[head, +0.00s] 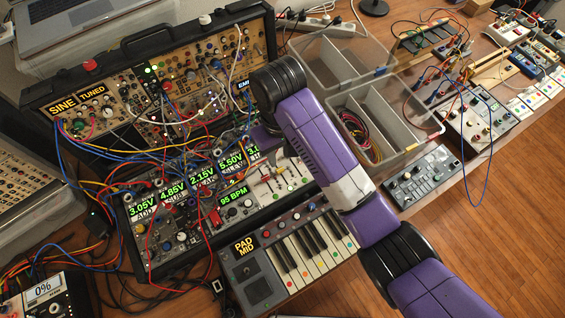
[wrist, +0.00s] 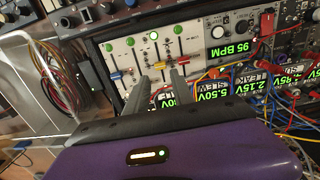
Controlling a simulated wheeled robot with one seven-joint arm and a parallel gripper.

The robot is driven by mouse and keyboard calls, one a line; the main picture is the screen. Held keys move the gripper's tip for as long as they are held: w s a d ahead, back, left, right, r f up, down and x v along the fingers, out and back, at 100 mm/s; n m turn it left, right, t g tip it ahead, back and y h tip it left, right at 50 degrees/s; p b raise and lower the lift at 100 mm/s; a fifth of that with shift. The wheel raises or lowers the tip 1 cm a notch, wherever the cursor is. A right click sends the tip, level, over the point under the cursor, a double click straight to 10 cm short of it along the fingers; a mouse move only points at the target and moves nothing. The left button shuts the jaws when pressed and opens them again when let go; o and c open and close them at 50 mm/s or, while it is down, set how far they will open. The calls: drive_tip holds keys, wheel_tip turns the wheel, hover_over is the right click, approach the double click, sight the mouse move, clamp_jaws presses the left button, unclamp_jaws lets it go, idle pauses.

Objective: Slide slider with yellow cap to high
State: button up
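A pale slider panel (wrist: 143,52) with several vertical slots and green dots fills the upper middle of the wrist view. It also shows in the head view (head: 291,184), partly hidden behind my arm. Whether the fingertips touch the panel cannot be told. The fingers are hidden in the head view.
Patch cables (head: 195,140) crowd the modules left of the panel. A keyboard (head: 295,250) lies in front of it. Clear plastic bins (head: 400,112) stand to the right, and a small grey synth (head: 422,175) lies on the table nearby.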

sight(279, 168)
wheel_tip(279, 168, down, 6)
drive_tip(key=shift+f+p, duration=0.25)
drive_tip(key=shift+p, duration=0.05)
clamp_jaws()
idle(1.4)
